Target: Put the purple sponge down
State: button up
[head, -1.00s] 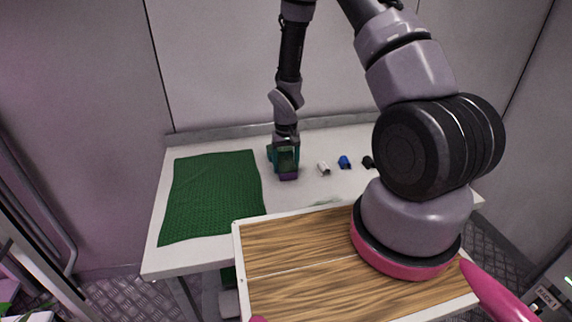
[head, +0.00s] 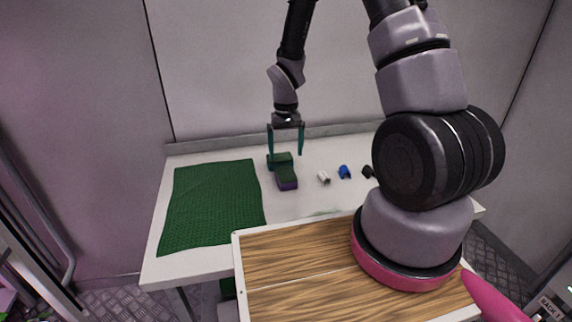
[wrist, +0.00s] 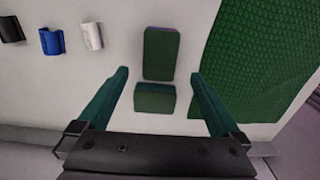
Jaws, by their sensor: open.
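The purple sponge (head: 287,182) lies on the white table, right of the green mat (head: 212,200). Its top is dark green and its purple side faces the front; in the wrist view it is the far block (wrist: 161,54), with a purple edge. A second green block (head: 279,160) sits right behind it; in the wrist view this block (wrist: 155,98) is nearer my gripper. The two are touching or nearly so. My gripper (head: 286,153) is open, empty and above the blocks; its teal fingers (wrist: 158,73) straddle them in the wrist view.
A white piece (head: 323,178), a blue piece (head: 344,172) and a black piece (head: 368,172) stand in a row to the right of the sponge. A wood-grained panel (head: 295,260) is in front. The green mat is bare.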

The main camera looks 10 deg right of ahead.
jog(key=s+d+r+m+t, duration=0.1)
jog(key=s+d+r+t, duration=0.1)
jog(key=r, duration=1)
jog(key=s+d+r+m+t, duration=0.1)
jog(key=s+d+r, duration=0.15)
jog(key=r, duration=0.95)
jog(key=s+d+r+m+t+y, duration=0.1)
jog(key=s+r+t, duration=0.3)
jog(key=s+r, duration=0.9)
jog(key=s+m+y, duration=0.1)
jog(key=s, duration=0.1)
jog(key=shift+s+d+r, duration=0.15)
jog(key=shift+s+r, duration=0.1)
jog(key=shift+s, duration=0.05)
jog(key=shift+w, duration=0.15)
